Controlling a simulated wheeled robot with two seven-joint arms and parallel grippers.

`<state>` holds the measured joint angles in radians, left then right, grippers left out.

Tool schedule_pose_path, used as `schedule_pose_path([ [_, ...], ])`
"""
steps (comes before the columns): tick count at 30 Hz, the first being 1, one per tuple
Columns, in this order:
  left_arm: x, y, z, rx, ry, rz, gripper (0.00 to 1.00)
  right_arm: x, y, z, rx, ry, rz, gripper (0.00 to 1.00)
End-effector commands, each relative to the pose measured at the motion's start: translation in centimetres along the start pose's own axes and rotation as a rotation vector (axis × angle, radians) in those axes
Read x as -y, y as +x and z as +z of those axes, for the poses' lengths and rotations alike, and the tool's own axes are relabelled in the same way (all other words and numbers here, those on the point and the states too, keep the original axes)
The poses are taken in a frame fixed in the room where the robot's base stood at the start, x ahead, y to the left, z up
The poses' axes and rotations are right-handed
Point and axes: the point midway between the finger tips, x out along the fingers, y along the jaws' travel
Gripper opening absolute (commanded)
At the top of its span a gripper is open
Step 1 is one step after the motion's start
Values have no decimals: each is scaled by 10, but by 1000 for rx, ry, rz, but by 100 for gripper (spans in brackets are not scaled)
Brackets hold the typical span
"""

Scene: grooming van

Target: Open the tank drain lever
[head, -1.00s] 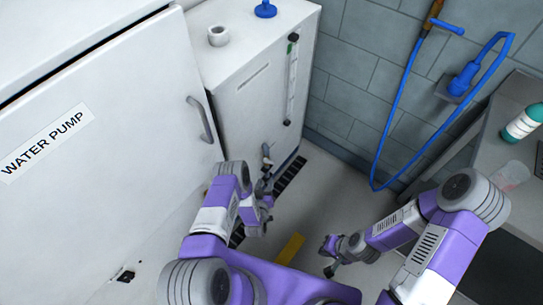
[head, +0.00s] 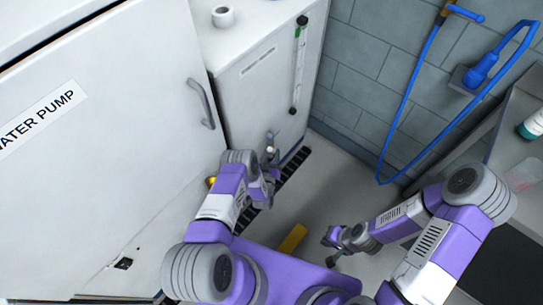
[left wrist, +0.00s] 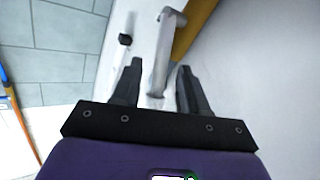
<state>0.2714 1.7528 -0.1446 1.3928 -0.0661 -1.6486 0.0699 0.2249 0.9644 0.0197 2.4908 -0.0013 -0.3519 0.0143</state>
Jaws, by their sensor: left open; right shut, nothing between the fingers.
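The white tank (head: 255,105) stands against the back wall. Its grey drain lever (head: 270,142) shows low on its front in the head view, just beyond my left gripper. My left gripper (head: 274,178) is open in front of the tank. In the left wrist view the lever (left wrist: 163,55) appears as a grey bar running between the two spread fingers of the gripper (left wrist: 158,88). I cannot tell whether either finger touches it. My right gripper (head: 332,248) is shut and empty, low over the floor and away from the tank.
A white cabinet door (head: 130,130) labelled WATER PUMP, with a grey handle (head: 201,103), stands left of the tank. A dark floor grate (head: 292,165) lies by the tank. A blue hose (head: 400,110) hangs at right beside a grey counter (head: 510,140).

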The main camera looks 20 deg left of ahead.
Motion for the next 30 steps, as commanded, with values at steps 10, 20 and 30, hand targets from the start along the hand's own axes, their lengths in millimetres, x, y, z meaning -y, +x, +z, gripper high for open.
schedule_pose_path([
  [10,0,0,0,0,0,0,11,0,0,0,0,0,0,0],
  [20,0,-1,0,1,0,0,0,0,0,0,0,0,0,0],
  [30,-9,9,-10,156,93,-43,0,8,-23,1,0,0,0,0],
])
